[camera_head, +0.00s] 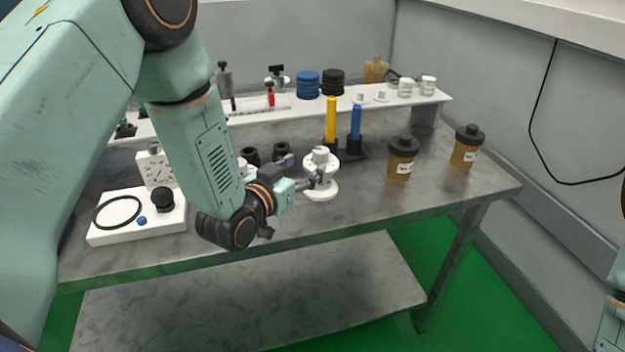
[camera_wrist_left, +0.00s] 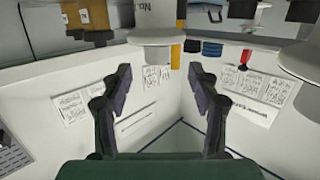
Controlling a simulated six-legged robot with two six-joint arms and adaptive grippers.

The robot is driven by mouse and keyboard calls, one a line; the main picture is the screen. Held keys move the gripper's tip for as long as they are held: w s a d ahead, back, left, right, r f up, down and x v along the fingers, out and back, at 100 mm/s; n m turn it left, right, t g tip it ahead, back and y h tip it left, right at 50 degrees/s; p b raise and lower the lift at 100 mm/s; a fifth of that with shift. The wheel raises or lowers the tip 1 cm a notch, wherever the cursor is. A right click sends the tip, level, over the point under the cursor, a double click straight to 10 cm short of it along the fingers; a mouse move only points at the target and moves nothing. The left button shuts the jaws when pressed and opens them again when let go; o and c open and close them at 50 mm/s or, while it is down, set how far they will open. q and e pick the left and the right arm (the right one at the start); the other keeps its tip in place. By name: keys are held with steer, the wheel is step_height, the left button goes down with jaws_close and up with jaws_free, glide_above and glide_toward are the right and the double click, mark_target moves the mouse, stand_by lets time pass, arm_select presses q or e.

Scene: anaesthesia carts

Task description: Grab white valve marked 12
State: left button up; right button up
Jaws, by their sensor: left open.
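A white valve (camera_head: 321,193) with a round base and a wider flanged top stands upright near the table's front edge. My left gripper (camera_head: 312,181) reaches in from the left, level with its narrow middle. In the left wrist view, the white valve (camera_wrist_left: 153,40) is at the top centre, just beyond the gap between the open fingers of the left gripper (camera_wrist_left: 160,82). Nothing is held, and I cannot tell if a finger touches the valve. A printed "No." shows on it, but its number is not readable. My right gripper is out of view.
Two brown jars with black lids (camera_head: 400,160) stand to the right. A yellow cylinder (camera_head: 331,120) and a blue cylinder (camera_head: 355,122) stand close behind the valve. A white tray (camera_head: 120,232) with a black ring is at left. The table's front right is clear.

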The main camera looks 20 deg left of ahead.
mark_target(317, 158)
arm_select(q)
steer(key=shift+w+d+r, duration=0.1)
steer(key=shift+w+d, duration=0.2)
steer(key=shift+w, duration=0.25)
steer(key=x, duration=0.5)
steer(key=shift+w+d+f, duration=0.1)
steer(key=shift+w+f, duration=0.1)
steer(key=shift+f, duration=0.05)
steer(key=shift+w+d, duration=0.25)
steer(key=shift+w, duration=0.35)
steer(key=shift+w+a+f, duration=0.1)
steer(key=shift+a, duration=0.05)
steer(key=c, duration=0.6)
jaws_close()
